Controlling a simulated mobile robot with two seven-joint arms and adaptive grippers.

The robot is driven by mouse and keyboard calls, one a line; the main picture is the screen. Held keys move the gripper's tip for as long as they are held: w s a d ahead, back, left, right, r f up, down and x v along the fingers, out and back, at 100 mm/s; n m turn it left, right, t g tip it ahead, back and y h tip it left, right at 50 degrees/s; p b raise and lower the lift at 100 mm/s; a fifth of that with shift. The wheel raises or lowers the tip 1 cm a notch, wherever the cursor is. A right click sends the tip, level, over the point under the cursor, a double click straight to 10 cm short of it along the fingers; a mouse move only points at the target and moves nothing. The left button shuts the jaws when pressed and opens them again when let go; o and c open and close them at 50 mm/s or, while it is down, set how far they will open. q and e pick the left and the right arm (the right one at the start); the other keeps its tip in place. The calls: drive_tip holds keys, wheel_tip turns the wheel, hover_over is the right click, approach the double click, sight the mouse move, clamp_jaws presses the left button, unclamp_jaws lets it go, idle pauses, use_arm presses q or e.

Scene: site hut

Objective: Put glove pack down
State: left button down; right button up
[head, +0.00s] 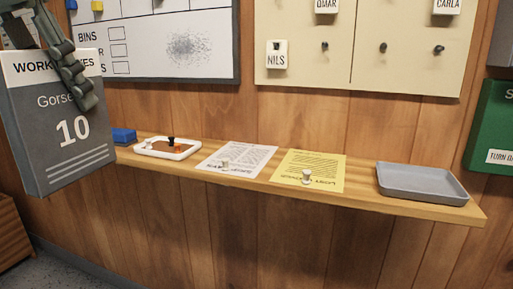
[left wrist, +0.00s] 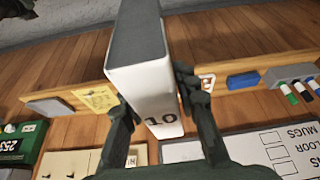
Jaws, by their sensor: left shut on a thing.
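The glove pack (head: 62,135) is a grey box with a white band, the name "Gorse" and a large 10. It hangs at the left of the head view, in front of the shelf's left end. My left gripper (head: 72,72) is shut on its upper part. In the left wrist view the pack (left wrist: 138,65) stands between the two fingers of my left gripper (left wrist: 155,100). The pack appears clear of the shelf and hides part of its left end. My right gripper is in neither view.
The narrow wooden shelf (head: 365,198) holds a blue block (head: 123,135), a white tray (head: 150,149) with small items, a white sheet (head: 250,161), a yellow sheet (head: 325,170) and an empty-looking grey tray (head: 425,184). A whiteboard (head: 140,60) and a peg board (head: 300,75) hang above.

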use_arm(q)
drive_tip(key=w+d+f+n+p, duration=0.1)
drive_tip(key=w+f, duration=0.2)
drive_tip(key=f, duration=0.5)
drive_tip(key=w+f+n, duration=0.1)
drive_tip(key=w+f, duration=0.3)
drive_tip(key=f, duration=0.4)
drive_tip(key=s+d+f, duration=0.1)
drive_tip(key=d+f, duration=0.1)
drive_tip(key=f, duration=0.8)
drive_tip(key=s+d+f+n+y+p, duration=0.1)
drive_tip(key=s+d+f, duration=0.1)
drive_tip(key=f, duration=0.8)
drive_tip(key=shift+d, duration=0.2)
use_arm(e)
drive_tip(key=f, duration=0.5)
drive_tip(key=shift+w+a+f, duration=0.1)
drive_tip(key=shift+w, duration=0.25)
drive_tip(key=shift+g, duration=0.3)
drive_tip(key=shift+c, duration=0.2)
